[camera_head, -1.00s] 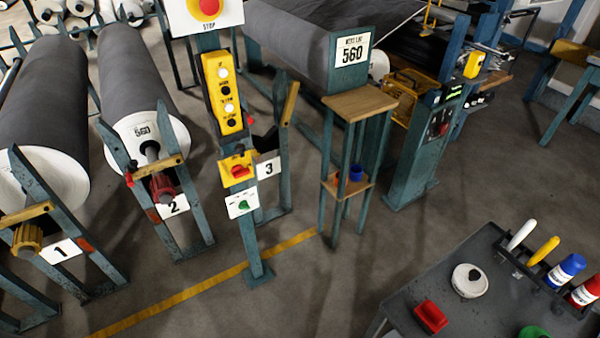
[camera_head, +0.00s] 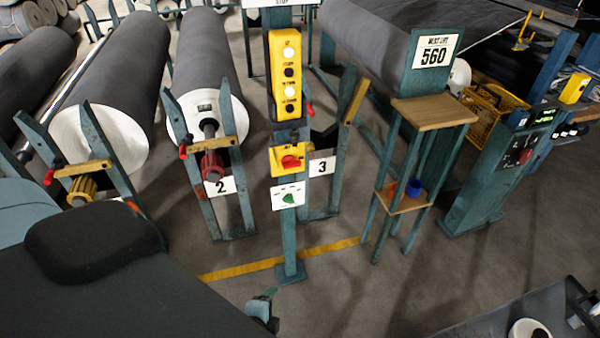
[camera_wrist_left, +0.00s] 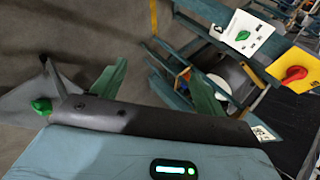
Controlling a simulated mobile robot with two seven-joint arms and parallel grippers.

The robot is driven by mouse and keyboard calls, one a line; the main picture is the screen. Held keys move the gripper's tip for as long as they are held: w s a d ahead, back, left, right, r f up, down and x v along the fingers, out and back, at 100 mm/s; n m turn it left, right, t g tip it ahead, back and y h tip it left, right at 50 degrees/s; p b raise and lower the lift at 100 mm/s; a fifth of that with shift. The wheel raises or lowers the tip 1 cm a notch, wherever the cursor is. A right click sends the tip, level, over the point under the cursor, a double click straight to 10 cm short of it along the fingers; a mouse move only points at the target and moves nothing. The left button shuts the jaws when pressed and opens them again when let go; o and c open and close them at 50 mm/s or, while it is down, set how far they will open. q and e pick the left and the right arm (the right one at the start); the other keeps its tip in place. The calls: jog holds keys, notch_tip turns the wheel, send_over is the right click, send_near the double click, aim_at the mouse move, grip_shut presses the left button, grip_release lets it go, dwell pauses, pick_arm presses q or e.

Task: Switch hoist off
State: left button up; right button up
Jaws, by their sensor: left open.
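On a teal post stands a yellow box with a red rotary switch (camera_head: 290,161), its handle lying roughly level. It also shows in the left wrist view (camera_wrist_left: 293,74). Just below it is a white plate with a green rotary knob (camera_head: 290,198), also in the left wrist view (camera_wrist_left: 242,36). Above both is a yellow pendant (camera_head: 286,75) with white and black buttons. Their small labels are unreadable. My left gripper (camera_wrist_left: 155,88) is open and empty, its green fingers apart. In the head view its tip (camera_head: 262,306) shows low, left of the post's foot, touching no switch. My right gripper is out of view.
Stands with grey rolls (camera_head: 205,90) are left of and behind the post. A small wooden-topped stand (camera_head: 434,112) with cups and a control pillar (camera_head: 495,175) are to the right. A dark cart (camera_head: 480,322) is at lower right. Floor before the post is open.

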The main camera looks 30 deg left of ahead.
pick_arm(q)
jog(key=w+a+m+y+b, duration=0.25)
jog(key=w+m, duration=0.25)
jog(key=w, duration=0.4)
jog(key=m+t+y+b, duration=0.2)
jog(key=m+y+b, duration=0.3)
jog(key=m+y, duration=0.35)
send_near(293, 167)
jog(key=a, duration=0.1)
jog(key=shift+y, duration=0.3)
jog(key=shift+w+d+x, duration=0.1)
jog(key=shift+w+x, duration=0.05)
jog(key=shift+x, duration=1.95)
jog(key=shift+w+d+x, duration=0.1)
jog(key=shift+x, duration=2)
jog(key=shift+f+t, duration=0.1)
jog(key=shift+t, duration=0.2)
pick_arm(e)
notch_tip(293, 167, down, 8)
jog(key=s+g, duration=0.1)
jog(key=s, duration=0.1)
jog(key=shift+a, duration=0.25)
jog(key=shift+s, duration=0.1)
pick_arm(q)
jog(key=c, duration=1)
